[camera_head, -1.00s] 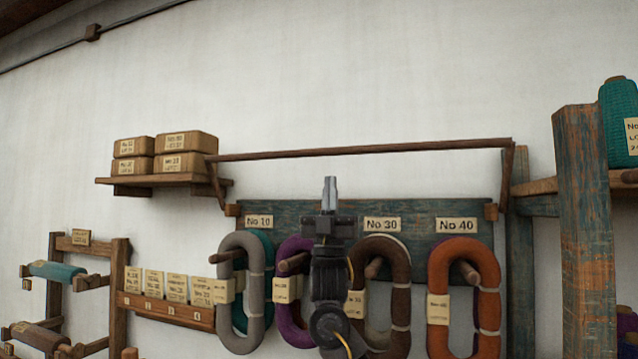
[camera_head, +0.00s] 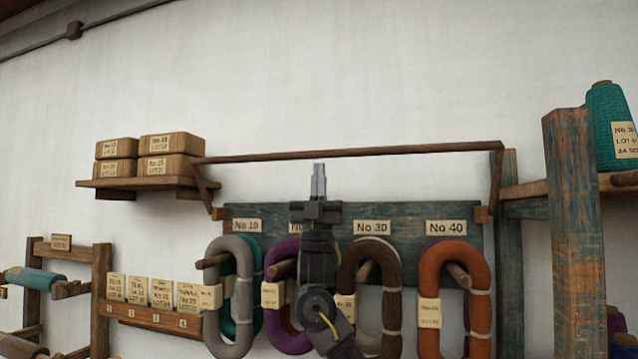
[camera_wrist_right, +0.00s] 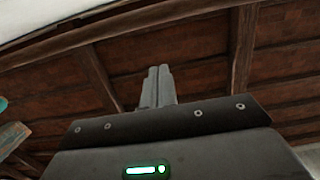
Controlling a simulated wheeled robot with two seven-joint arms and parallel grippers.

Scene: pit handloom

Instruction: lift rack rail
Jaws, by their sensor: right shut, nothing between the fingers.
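The rack rail (camera_head: 400,150) is a thin dark wooden bar. It spans above the blue-green peg board (camera_head: 290,212), joined at each end to a slanted arm. My right gripper (camera_head: 319,170) points straight up in front of the board. Its fingertips are just below the rail in the head view and are shut with nothing between them. How far the fingers stand in front of the rail cannot be told. The right wrist view shows the shut fingers (camera_wrist_right: 157,86) against the ceiling; the rail is not in it. My left gripper is not in view.
Yarn hanks, such as a grey one (camera_head: 231,297) and an orange one (camera_head: 440,300), hang on pegs below the labels. Boxes sit on a shelf (camera_head: 140,184) at left. A worn post (camera_head: 573,230) and a teal cone (camera_head: 608,125) stand at right.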

